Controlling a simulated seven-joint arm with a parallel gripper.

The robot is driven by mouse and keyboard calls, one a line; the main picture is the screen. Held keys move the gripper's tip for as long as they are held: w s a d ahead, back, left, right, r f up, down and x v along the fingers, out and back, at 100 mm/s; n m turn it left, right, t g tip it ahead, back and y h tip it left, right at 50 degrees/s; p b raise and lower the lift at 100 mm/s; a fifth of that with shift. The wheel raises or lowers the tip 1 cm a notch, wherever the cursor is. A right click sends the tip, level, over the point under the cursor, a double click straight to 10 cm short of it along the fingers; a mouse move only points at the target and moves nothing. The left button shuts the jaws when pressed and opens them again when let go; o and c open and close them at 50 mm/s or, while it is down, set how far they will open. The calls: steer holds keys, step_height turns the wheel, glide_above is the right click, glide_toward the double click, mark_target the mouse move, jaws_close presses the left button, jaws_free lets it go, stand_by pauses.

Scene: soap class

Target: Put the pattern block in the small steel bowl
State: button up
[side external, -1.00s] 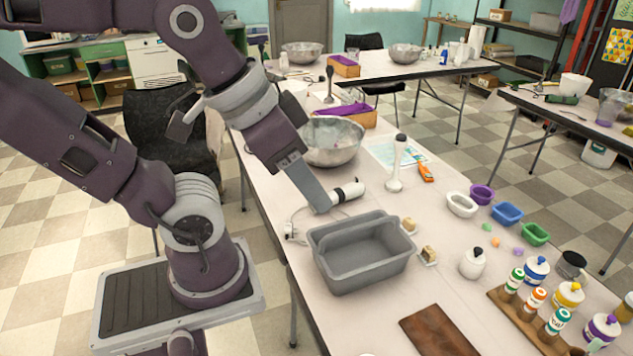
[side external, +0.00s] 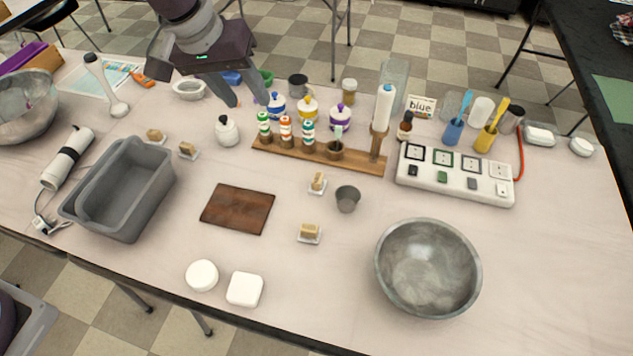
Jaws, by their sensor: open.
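My gripper (side external: 247,100) is open, fingers pointing down, over the back of the table near the white jar and the paint bottles. I see nothing held between its fingers. I cannot clearly make out a pattern block; the area behind my fingers is partly hidden. A steel bowl (side external: 428,270) stands at the front right and looks empty. A much smaller grey metal cup (side external: 347,199) stands left of it. Another large steel bowl (side external: 22,112) is at the left edge. I cannot tell for sure which is the small steel bowl.
A wooden rack (side external: 345,158) with small bottles stands behind a brown board (side external: 237,209). A grey tub (side external: 122,190), white jar (side external: 227,131), tan blocks on small dishes (side external: 309,233), and a white stamp station (side external: 455,176) occupy the table. The front middle of the table is mostly clear.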

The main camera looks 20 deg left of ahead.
steer(key=w+d+f+y, duration=0.1)
steer(key=w+d+f, duration=0.1)
steer(key=d+f, duration=0.3)
steer(key=w+d+f, duration=0.2)
steer(key=f, duration=0.6)
steer(key=m+t, duration=0.1)
steer(key=m, duration=0.1)
glide_toward(317, 178)
steer(key=w+d+f, duration=0.1)
steer(key=f, duration=0.1)
steer(key=shift+y, duration=0.4)
steer(key=x, duration=0.6)
steer(key=shift+w+a+f, duration=0.1)
steer(key=shift+f, duration=0.1)
jaws_close()
